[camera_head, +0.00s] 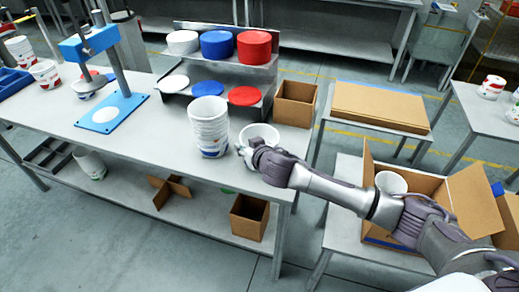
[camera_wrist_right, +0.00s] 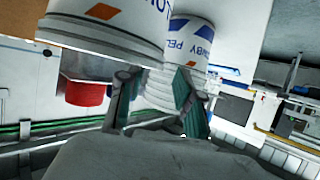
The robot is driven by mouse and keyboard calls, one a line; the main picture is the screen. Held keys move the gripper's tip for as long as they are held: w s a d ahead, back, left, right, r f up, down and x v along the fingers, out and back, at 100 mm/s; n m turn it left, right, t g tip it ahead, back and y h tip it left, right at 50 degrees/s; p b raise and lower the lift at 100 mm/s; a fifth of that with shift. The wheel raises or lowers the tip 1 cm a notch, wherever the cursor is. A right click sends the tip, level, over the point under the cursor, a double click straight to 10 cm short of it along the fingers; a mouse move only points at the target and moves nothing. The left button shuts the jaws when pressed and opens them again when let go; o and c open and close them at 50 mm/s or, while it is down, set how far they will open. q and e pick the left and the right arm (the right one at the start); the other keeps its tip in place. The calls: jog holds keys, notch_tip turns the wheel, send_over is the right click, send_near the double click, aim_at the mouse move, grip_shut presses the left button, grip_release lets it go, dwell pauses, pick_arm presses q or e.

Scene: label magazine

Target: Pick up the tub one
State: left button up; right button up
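A single white tub (camera_head: 259,131) stands open end up near the right end of the long table, just right of a tall stack of nested white tubs (camera_head: 208,122). My right gripper (camera_head: 243,150) is at the single tub's near left side, between it and the stack. In the right wrist view its two fingers (camera_wrist_right: 156,85) are apart with nothing clamped between them. There a printed tub (camera_wrist_right: 105,25) looms close at upper left, and another printed tub with stacked rims (camera_wrist_right: 190,42) shows behind the fingers. Whether a finger touches a tub is unclear. My left gripper is not in view.
Behind are a shelf (camera_head: 224,63) with red, blue and white lids and an open cardboard box (camera_head: 295,103). A blue-based press (camera_head: 112,112) stands left.

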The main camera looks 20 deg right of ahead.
jog(key=shift+x, duration=1.25)
grip_shut()
